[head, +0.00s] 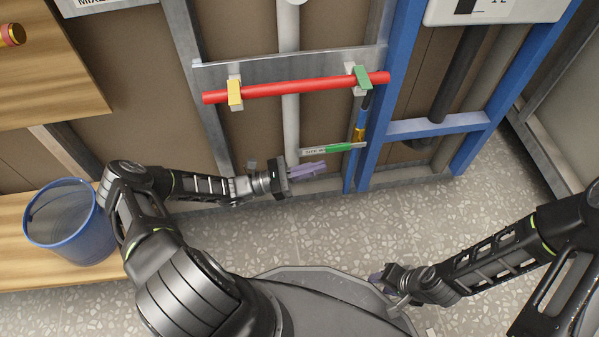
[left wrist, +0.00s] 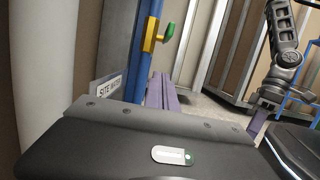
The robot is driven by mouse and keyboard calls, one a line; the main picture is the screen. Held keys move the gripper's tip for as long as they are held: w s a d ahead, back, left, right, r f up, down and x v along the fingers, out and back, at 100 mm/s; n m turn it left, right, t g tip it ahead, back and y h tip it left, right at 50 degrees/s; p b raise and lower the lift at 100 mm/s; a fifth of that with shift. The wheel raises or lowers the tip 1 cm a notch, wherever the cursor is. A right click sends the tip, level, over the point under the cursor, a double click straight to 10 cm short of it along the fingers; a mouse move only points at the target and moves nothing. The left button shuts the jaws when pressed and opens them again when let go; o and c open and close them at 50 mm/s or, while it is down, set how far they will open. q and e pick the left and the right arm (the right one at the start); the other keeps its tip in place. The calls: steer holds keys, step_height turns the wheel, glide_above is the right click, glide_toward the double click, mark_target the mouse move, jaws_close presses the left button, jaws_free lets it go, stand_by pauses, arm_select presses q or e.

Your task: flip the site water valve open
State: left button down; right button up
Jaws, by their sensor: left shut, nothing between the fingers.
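The site water valve (head: 360,131) has a brass-yellow body on a blue vertical pipe. Its green handle (head: 339,148) sticks out crosswise to the pipe, beside a white label (head: 314,152). In the left wrist view the yellow body (left wrist: 150,35), green handle (left wrist: 169,33) and "SITE WATER" label (left wrist: 108,88) show ahead of the fingers. My left gripper (head: 323,168) is shut and empty, just below the label and handle, apparently apart from them. Its purple fingers (left wrist: 160,91) point toward the blue pipe. My right gripper (head: 376,278) is low near my base; its opening is unclear.
A red horizontal pipe (head: 300,90) with a yellow piece (head: 234,93) and a green piece (head: 362,77) runs above the valve. A blue frame (head: 376,120) stands right of it. A blue bucket (head: 70,235) stands at left. Speckled floor (head: 400,215) is clear between the arms.

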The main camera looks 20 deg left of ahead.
mark_target(346, 147)
arm_select(q)
steer(key=r, duration=0.1)
steer(key=w+d+r, duration=0.1)
steer(key=r, duration=0.1)
steer(key=d+r, duration=0.1)
steer(key=shift+w+r+b, duration=0.15)
steer(key=shift+r+b, duration=0.15)
steer(key=shift+b, duration=0.1)
steer(key=shift+r, duration=0.1)
